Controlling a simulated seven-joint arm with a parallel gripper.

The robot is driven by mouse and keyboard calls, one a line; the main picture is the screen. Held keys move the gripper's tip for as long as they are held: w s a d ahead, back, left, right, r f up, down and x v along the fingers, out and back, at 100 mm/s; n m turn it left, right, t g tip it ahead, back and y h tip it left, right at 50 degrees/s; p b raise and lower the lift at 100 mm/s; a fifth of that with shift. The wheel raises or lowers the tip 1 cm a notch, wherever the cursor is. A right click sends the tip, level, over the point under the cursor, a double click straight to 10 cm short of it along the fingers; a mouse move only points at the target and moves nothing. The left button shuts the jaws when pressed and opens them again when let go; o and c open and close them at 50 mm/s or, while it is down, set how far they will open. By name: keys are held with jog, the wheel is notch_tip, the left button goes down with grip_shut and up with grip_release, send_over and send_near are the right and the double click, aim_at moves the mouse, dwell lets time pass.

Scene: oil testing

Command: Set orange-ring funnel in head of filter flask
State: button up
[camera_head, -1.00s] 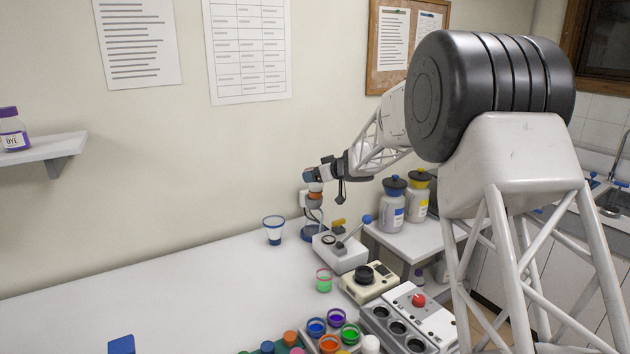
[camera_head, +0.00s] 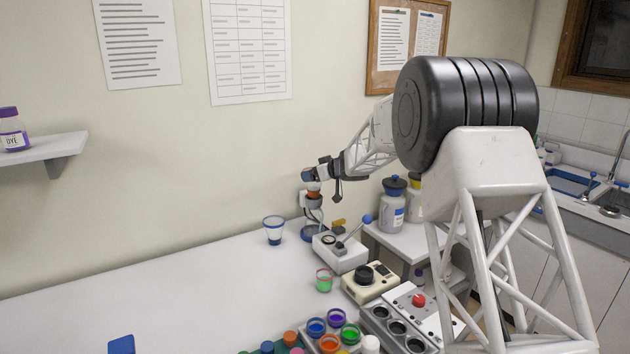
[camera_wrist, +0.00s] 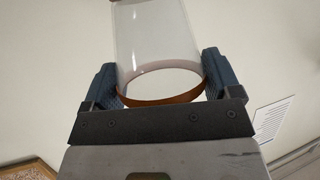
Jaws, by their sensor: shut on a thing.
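My gripper (camera_head: 310,176) is shut on the orange-ring funnel (camera_wrist: 157,40), a clear cone. In the wrist view, my gripper's two blue fingers (camera_wrist: 160,82) press its sides near the orange ring (camera_wrist: 160,99). In the head view, the funnel (camera_head: 313,187) shows as a small pale and orange shape directly above the filter flask (camera_head: 311,230), which stands at the back of the bench by the wall. The flask's blue lower part shows. The funnel and flask head overlap in this view, so I cannot tell whether they touch.
A blue-rimmed cup (camera_head: 274,230) stands left of the flask. A white device with a blue-knobbed lever (camera_head: 341,251) is close at its front right. A green cup (camera_head: 324,281) and several colored pots are nearer. The left part of the bench (camera_head: 160,290) is mostly clear.

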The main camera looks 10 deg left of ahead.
jog(key=shift+f, duration=1.2)
jog(key=shift+f, duration=0.1)
jog(key=o, duration=0.8)
jog(key=shift+c, duration=0.2)
jog(key=v, duration=1.2)
jog(key=shift+s+d, duration=0.1)
